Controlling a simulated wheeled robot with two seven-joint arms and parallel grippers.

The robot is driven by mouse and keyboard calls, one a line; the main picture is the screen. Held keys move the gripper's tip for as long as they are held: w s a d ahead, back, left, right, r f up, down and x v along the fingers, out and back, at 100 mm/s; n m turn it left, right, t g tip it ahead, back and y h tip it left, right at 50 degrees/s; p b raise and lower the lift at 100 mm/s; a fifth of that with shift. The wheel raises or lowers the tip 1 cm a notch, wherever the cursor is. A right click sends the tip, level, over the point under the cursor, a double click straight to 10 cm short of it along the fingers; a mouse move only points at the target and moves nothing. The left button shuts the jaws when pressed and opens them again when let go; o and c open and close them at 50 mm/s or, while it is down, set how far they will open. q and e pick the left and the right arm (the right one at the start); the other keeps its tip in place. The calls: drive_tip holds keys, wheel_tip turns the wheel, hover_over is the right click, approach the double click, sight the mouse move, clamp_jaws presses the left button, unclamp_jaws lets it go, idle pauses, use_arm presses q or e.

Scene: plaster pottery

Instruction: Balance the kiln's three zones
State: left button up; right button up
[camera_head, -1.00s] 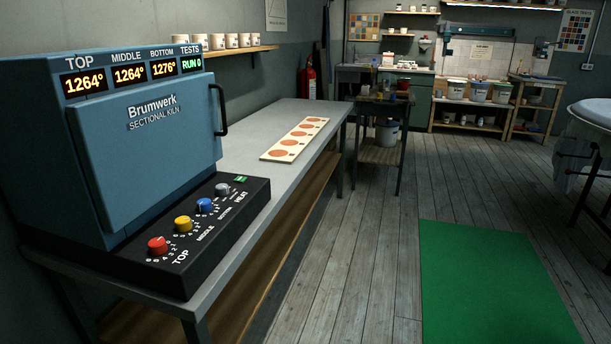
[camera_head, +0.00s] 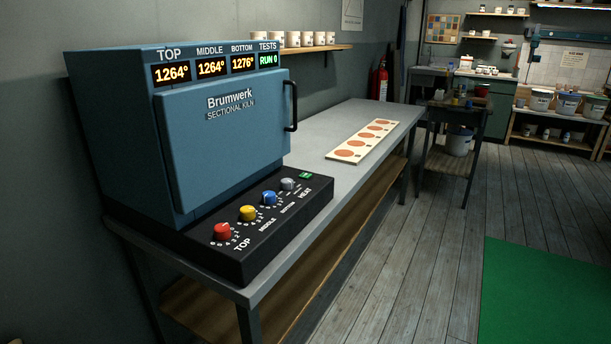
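The blue Brumwerk sectional kiln (camera_head: 235,140) stands on the near end of a grey bench, its door shut. Its displays read TOP 1264° (camera_head: 172,73), MIDDLE 1264° (camera_head: 211,68) and BOTTOM 1276° (camera_head: 244,64); the TESTS display (camera_head: 269,60) reads RUN 0. On the black control panel (camera_head: 250,262) sit a red knob (camera_head: 222,232) by TOP, a yellow knob (camera_head: 247,214) by MIDDLE, a blue knob (camera_head: 269,199) by BOTTOM and a grey knob (camera_head: 288,184) by HEAT. A green button (camera_head: 306,176) is at the panel's back corner. Neither gripper is in view.
The grey bench (camera_head: 320,145) bears a pale board (camera_head: 363,140) with several orange discs. A wall shelf (camera_head: 318,52) holds cups. A dark stand (camera_head: 452,155) is beyond the bench. Plank floor (camera_head: 420,250) and a green mat (camera_head: 545,300) lie clear at right.

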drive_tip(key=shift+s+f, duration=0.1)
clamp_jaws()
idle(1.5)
